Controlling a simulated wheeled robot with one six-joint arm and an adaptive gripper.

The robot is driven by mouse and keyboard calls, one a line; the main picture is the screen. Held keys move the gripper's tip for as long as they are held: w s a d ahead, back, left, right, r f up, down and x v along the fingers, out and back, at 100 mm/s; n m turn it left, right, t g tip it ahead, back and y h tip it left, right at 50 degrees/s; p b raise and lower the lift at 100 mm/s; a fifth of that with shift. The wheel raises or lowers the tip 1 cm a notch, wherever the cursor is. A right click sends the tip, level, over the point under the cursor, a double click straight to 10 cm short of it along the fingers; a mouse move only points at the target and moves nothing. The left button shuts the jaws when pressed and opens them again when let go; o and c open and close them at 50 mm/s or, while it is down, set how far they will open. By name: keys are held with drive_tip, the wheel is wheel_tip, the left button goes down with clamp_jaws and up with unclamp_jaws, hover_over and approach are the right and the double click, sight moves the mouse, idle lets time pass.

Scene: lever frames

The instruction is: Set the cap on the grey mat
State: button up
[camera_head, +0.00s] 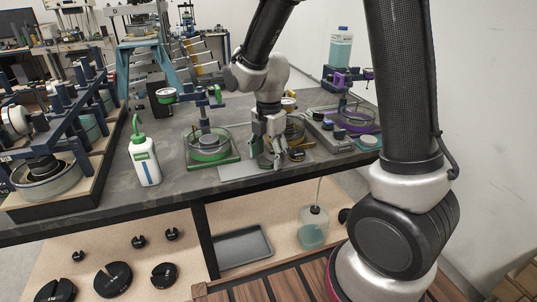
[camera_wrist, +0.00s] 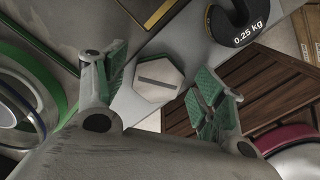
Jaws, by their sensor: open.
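The cap (camera_wrist: 158,80) is a pale hexagonal piece with a dark slot across its top. In the wrist view it lies between my gripper's spread green-padded fingers (camera_wrist: 160,92), with a gap on both sides. It appears to rest flat on the light grey mat (camera_head: 236,172), near its edge. In the head view the mat lies at the front of the dark bench, and my gripper (camera_head: 266,160) points down over its right end. My gripper is open and empty. I cannot make out the cap in the head view, where the fingers cover that spot.
A green-rimmed dish stand (camera_head: 210,152) is close left of the gripper. A black weight marked 0.25 kg (camera_wrist: 232,22) lies close by. A white bottle (camera_head: 145,160) stands further left. The bench's front edge is near; a grey tray (camera_head: 243,248) is on the shelf below.

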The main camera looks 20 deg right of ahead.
sight(269, 158)
wheel_tip(269, 158, up, 12)
drive_tip(key=s+d+r+m+t, duration=0.2)
drive_tip(key=s+d+m, duration=0.5)
drive_tip(key=m, duration=0.5)
drive_tip(key=s+d+r+m+t, duration=0.2)
drive_tip(key=s+d+r+m, duration=0.2)
drive_tip(key=s+d+m, duration=0.3)
drive_tip(key=s+m, duration=0.5)
drive_tip(key=shift+s+r, duration=0.2)
drive_tip(key=shift+r, duration=0.15)
